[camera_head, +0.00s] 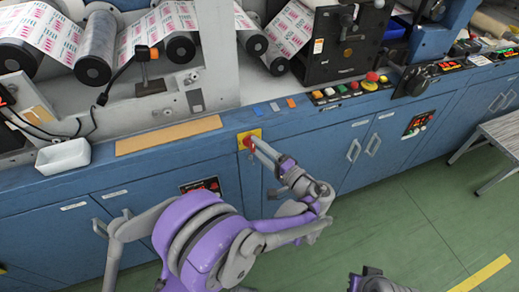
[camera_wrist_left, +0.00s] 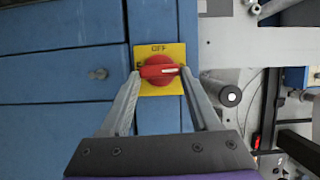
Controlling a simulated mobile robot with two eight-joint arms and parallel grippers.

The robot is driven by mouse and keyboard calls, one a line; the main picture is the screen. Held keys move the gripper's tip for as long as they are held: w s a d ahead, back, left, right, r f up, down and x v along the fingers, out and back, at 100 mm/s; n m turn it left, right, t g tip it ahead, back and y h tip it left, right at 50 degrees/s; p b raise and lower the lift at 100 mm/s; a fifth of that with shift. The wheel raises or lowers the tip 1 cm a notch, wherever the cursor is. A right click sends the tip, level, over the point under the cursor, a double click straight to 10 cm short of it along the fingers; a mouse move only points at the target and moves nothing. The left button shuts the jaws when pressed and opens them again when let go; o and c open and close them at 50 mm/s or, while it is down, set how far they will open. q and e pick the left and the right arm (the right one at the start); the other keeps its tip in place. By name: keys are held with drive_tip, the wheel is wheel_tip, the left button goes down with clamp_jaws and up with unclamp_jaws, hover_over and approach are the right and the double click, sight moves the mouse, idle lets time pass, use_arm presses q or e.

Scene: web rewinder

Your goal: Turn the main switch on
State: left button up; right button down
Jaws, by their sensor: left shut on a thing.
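The main switch is a red rotary handle (camera_wrist_left: 158,70) on a yellow plate (camera_wrist_left: 174,52) on the blue cabinet front. The plate reads OFF along its top in the left wrist view; lettering at its left edge is mostly covered. The handle lies crosswise in that view, with a pale stripe towards its right end. My left gripper (camera_wrist_left: 160,72) is shut on the handle, one finger at each end. In the head view the left gripper (camera_head: 252,143) reaches the yellow plate (camera_head: 243,134). My right gripper (camera_head: 374,280) shows only partly at the bottom edge; its fingers are unclear.
Buttons and a red emergency stop (camera_head: 372,77) line the ledge right of the switch. A white tray (camera_head: 63,156) sits on the ledge at left. Cabinet doors with handles (camera_head: 373,144) flank the switch. A slatted table (camera_head: 503,132) stands at right. The green floor (camera_head: 420,225) is open.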

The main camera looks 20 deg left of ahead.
idle(0.4)
use_arm(q)
drive_tip(key=o, duration=1.4)
drive_tip(key=shift+c, duration=0.2)
drive_tip(key=v, duration=1)
drive_tip(key=shift+s+d+p, duration=0.25)
drive_tip(key=shift+d+p, duration=0.1)
drive_tip(key=shift+p, duration=0.05)
drive_tip(key=shift+f, duration=0.15)
